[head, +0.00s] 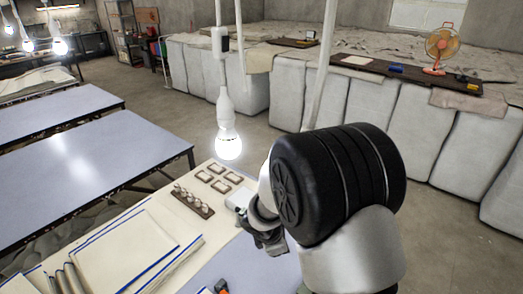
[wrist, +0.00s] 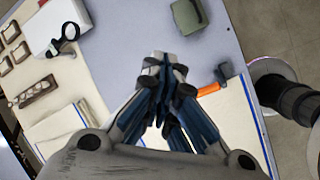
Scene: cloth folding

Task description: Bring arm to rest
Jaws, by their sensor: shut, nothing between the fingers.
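My gripper (wrist: 163,62) is shut and empty in the wrist view, its blue-grey fingers together above the pale blue tabletop (wrist: 125,40). In the head view my bent arm stands at the right of the table and hides part of it; the fingertips cannot be made out there. Folded cream cloth with blue edges (head: 125,250) lies flat on the table at lower left, apart from my arm. In the wrist view, pale cloth with a blue edge (wrist: 238,125) shows behind and right of the fingers.
An orange-handled tool (wrist: 210,89) and a green box (wrist: 187,15) lie on the table. A white box (wrist: 55,25), small frames and a wooden rack (head: 192,201) are at the table's far end. A lit bulb (head: 229,145) hangs above that end. Other blue tables (head: 90,150) stand left.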

